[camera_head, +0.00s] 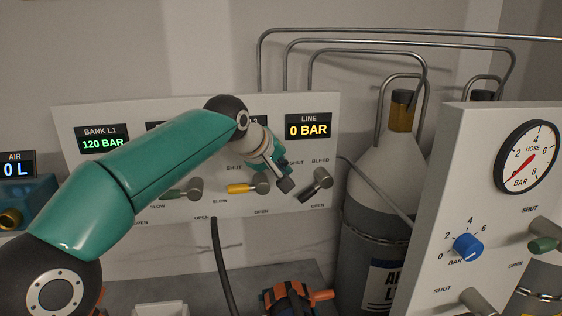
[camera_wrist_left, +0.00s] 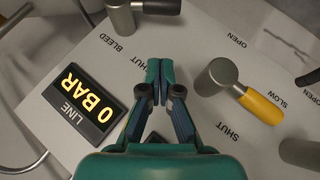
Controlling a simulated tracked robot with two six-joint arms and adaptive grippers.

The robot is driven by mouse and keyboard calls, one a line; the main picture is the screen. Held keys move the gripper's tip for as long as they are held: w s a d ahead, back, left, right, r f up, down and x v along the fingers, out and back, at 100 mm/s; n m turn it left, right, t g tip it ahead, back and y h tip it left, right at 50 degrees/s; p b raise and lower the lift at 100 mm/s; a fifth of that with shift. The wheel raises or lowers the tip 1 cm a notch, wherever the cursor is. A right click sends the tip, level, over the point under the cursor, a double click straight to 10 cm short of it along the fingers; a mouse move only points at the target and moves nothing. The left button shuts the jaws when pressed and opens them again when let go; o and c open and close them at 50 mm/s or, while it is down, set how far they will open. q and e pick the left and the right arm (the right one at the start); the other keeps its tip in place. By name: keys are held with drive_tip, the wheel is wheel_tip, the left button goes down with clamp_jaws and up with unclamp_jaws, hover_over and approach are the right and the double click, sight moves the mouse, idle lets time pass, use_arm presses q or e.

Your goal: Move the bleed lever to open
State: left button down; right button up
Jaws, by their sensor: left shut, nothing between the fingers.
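The bleed lever (camera_head: 321,178) is on the right end of the pale bank panel, under the LINE display. Its dark handle slants down and left, between the SHUT mark at its upper left and the OPEN mark below.
A yellow-handled lever (camera_head: 242,188) is left of my gripper, and a green-handled one (camera_head: 180,194) further left. The LINE display (camera_head: 309,126) reads 0 BAR. A grey cylinder (camera_head: 375,205) stands to the right, beside a second panel (camera_head: 440,200) with a gauge and blue knob.

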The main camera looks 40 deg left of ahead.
use_arm(q)
drive_tip(key=w+f, duration=0.1)
drive_tip(key=f, duration=0.1)
drive_tip(key=w+d+f, duration=0.1)
drive_tip(key=w+f, duration=0.1)
drive_tip(key=shift+w+d+f, duration=0.1)
drive_tip(key=shift+d+f, duration=0.05)
drive_tip(key=shift+w+d+f, duration=0.25)
drive_tip(key=shift+d+f, duration=0.05)
drive_tip(key=shift+f, duration=0.2)
drive_tip(key=shift+f+b, duration=0.35)
drive_tip(key=shift+b, duration=0.1)
